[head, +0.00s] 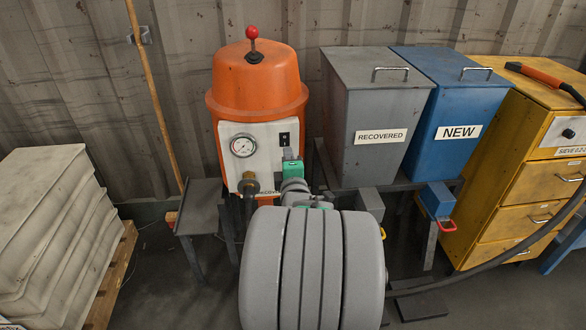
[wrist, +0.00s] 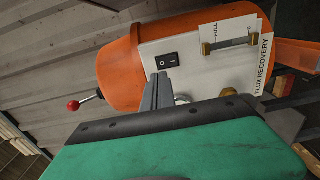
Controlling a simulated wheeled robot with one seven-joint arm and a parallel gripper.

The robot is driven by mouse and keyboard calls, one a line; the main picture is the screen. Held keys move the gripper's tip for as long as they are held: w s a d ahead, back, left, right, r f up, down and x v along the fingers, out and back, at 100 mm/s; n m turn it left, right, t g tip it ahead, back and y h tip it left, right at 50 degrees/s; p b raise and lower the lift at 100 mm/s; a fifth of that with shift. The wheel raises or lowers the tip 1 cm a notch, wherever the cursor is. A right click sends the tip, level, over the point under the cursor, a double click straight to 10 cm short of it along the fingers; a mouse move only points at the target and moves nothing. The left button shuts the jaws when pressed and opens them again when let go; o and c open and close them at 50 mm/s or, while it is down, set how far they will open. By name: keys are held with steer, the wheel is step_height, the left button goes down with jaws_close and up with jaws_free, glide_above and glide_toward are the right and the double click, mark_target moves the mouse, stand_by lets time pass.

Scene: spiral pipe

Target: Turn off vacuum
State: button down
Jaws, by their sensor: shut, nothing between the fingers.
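The orange vacuum (head: 256,85) stands against the wall, with a white front panel that carries a black rocker switch (head: 285,139). In the wrist view the switch (wrist: 167,61) shows its white marks; I cannot tell which side is pressed in. My gripper (head: 288,153) is shut and empty just below the switch. In the wrist view the fingertips (wrist: 158,74) are together close to the switch's lower edge; I cannot tell whether they touch it.
A round gauge (head: 243,146) and a brass fitting (head: 248,187) sit left of my gripper. A red-knobbed lever (head: 252,33) tops the vacuum. A grey bin (head: 373,105) and a blue bin (head: 452,105) stand to the right, a small dark stand (head: 204,192) to the left.

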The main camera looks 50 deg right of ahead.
steer(key=v, duration=0.6)
steer(key=shift+r, duration=0.15)
steer(key=shift+s+a, duration=0.15)
